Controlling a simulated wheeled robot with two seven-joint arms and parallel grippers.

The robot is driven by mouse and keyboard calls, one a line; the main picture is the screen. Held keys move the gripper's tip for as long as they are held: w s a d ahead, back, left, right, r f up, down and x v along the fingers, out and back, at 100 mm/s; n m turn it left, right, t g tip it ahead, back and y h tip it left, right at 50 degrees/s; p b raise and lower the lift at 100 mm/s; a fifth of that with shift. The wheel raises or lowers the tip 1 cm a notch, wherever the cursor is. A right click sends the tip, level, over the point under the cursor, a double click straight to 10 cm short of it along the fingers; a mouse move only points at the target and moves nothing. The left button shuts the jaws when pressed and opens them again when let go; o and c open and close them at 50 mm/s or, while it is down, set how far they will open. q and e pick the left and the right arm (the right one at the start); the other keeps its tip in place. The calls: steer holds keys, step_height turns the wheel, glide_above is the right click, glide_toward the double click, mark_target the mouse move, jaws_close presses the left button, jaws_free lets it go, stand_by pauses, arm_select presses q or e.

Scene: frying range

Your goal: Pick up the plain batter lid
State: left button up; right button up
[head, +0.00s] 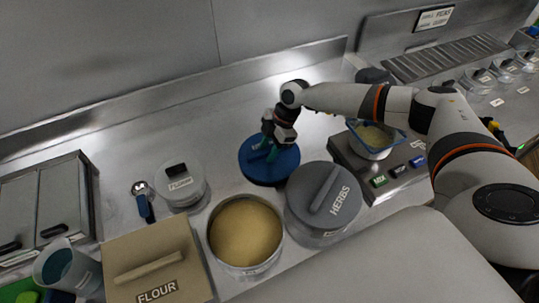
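A round blue lid (284,166) lies on the steel counter behind an open round tub of yellowish batter (245,232). The lid looks flat on the counter. My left gripper is not in view.
A grey lid marked HERBS (312,190) covers a tub at right. A tan lid marked FLOUR (145,258) is at front left. A small lidded container (181,184) and a blue-handled tool (145,207) stand left. A scale with a blue-rimmed bowl (374,140) is right.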

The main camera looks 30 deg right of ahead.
jaws_close()
